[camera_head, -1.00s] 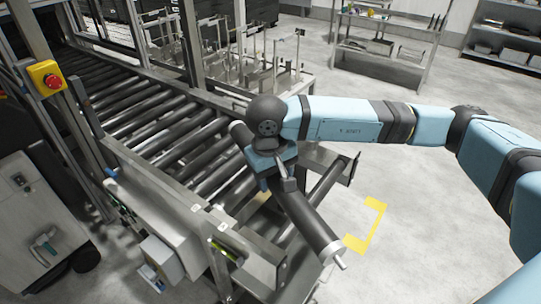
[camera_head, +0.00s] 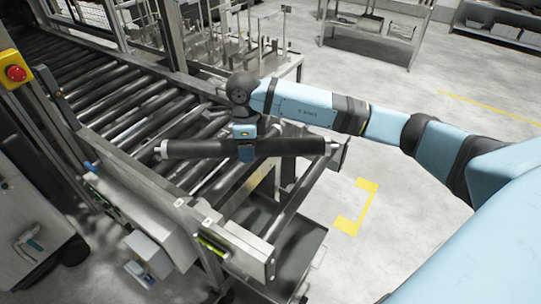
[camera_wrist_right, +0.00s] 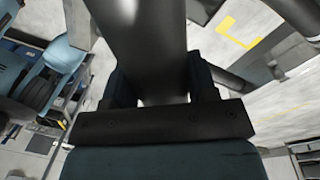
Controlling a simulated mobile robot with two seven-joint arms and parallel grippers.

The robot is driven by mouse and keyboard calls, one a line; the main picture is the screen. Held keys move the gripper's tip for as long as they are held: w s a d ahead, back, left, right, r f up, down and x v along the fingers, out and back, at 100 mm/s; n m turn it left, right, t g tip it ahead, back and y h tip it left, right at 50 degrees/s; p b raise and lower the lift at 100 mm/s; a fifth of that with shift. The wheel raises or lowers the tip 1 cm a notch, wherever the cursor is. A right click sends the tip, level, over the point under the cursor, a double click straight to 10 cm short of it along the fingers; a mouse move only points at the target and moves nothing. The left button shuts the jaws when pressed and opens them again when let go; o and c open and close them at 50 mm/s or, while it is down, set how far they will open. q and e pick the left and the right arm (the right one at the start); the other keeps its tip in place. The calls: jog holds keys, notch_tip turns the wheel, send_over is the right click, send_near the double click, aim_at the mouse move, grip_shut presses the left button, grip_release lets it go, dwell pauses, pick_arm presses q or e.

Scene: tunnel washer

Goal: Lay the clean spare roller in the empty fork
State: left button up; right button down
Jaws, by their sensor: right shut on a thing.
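My right gripper (camera_head: 245,148) is shut around the middle of a dark roller (camera_head: 290,147) with pale metal ends. The roller lies roughly level across the head view, above the conveyor's end and apart from the rollers below. In the right wrist view the roller (camera_wrist_right: 142,40) runs between the fingers (camera_wrist_right: 160,85). Below it, a gap in the row (camera_head: 258,193) shows before the last roller (camera_head: 297,203); the fork seats there are too small to make out. My left gripper is not in view.
The roller conveyor (camera_head: 120,105) runs to the upper left between metal side rails. A tray (camera_head: 285,262) sits under its end. A red stop button (camera_head: 15,73) is at the left. Yellow floor marks (camera_head: 352,210) lie on open floor at the right.

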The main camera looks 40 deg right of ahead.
jog(key=w+d+f+m+t, duration=0.1)
jog(key=d+f+m, duration=0.3)
jog(key=m, duration=0.8)
jog(key=w+d+f+m+t, duration=0.1)
jog(key=d+f+m, duration=0.4)
jog(key=m, duration=0.8)
jog(key=shift+w+f, duration=0.3)
jog(key=shift+f, duration=0.35)
jog(key=shift+f+b, duration=0.1)
jog(key=shift+b, duration=0.25)
notch_tip(320, 180, down, 7)
jog(key=b, duration=0.5)
jog(key=shift+f, duration=0.15)
jog(key=shift+f, duration=0.1)
jog(key=shift+f+b, duration=0.55)
jog(key=shift+f, duration=0.3)
